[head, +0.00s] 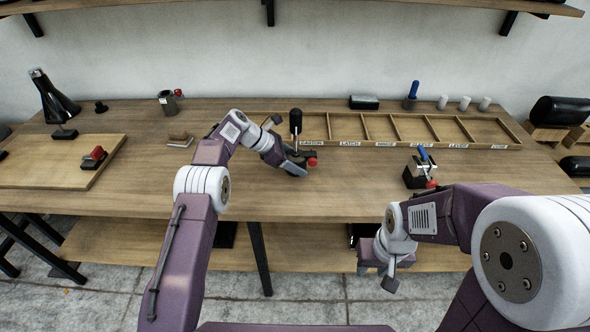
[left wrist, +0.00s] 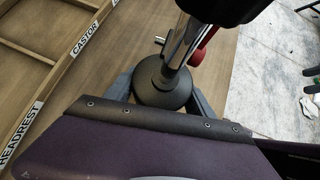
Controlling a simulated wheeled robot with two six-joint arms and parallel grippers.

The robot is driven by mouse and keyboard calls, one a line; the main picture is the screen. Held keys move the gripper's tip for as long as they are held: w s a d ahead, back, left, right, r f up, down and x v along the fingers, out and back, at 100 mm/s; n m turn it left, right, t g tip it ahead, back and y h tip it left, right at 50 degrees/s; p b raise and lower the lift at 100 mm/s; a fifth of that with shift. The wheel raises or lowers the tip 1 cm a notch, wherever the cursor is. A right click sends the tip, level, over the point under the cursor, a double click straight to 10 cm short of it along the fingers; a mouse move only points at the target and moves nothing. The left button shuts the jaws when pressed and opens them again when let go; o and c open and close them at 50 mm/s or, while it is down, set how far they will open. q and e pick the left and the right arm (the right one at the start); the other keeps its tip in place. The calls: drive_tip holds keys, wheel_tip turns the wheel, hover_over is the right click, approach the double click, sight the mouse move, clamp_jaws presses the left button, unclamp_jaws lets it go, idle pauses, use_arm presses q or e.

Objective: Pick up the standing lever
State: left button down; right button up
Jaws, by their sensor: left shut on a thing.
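The standing lever has a black grip (head: 296,122) over a thin metal rod and stands upright near the front left of the divided tray. In the left wrist view its chrome rod (left wrist: 178,48) rises from a dark round base (left wrist: 163,85). My left gripper (head: 299,166) is low at the table, shut on the lever at its base, with a finger on each side in the left wrist view (left wrist: 168,98). A red knob (head: 312,162) shows right beside it. My right gripper (head: 385,272) hangs in front of the table edge; its jaws are unclear.
The labelled tray (head: 335,143) lies behind the lever, its compartments looking empty. A wooden board (head: 45,165) with a red-knobbed piece lies at left. The front middle of the table is clear.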

sight(305, 166)
use_arm(q)
drive_tip(key=s+d+r, duration=0.5)
drive_tip(key=d+r, duration=0.1)
drive_tip(key=d, duration=0.3)
drive_tip(key=shift+s+d+r, duration=0.25)
drive_tip(key=shift+s+d, duration=0.05)
drive_tip(key=shift+d, duration=0.05)
drive_tip(key=shift+w+a+f+p, duration=0.45)
drive_tip(key=shift+w+a+f, duration=0.2)
drive_tip(key=shift+a+f, duration=0.5)
drive_tip(key=shift+w+a+f+p, duration=0.4)
drive_tip(key=shift+w+a+f, duration=0.3)
drive_tip(key=shift+a+f, duration=0.4)
drive_tip(key=shift+w+a+f+p, duration=0.45)
drive_tip(key=shift+w+a+f, duration=0.2)
drive_tip(key=shift+a+f, duration=0.5)
drive_tip(key=shift+w+a+f, duration=0.4)
drive_tip(key=shift+a+f, duration=0.2)
drive_tip(key=shift+a, duration=0.25)
drive_tip(key=shift+w+a+f, duration=0.3)
drive_tip(key=shift+a+f, duration=0.2)
drive_tip(key=shift+w+a+f, duration=0.25)
drive_tip(key=shift+a+f, duration=0.2)
drive_tip(key=shift+f+b, duration=0.35)
drive_tip(key=shift+f, duration=0.25)
drive_tip(key=shift+c, duration=1.3)
unclamp_jaws()
drive_tip(key=shift+s, duration=0.1)
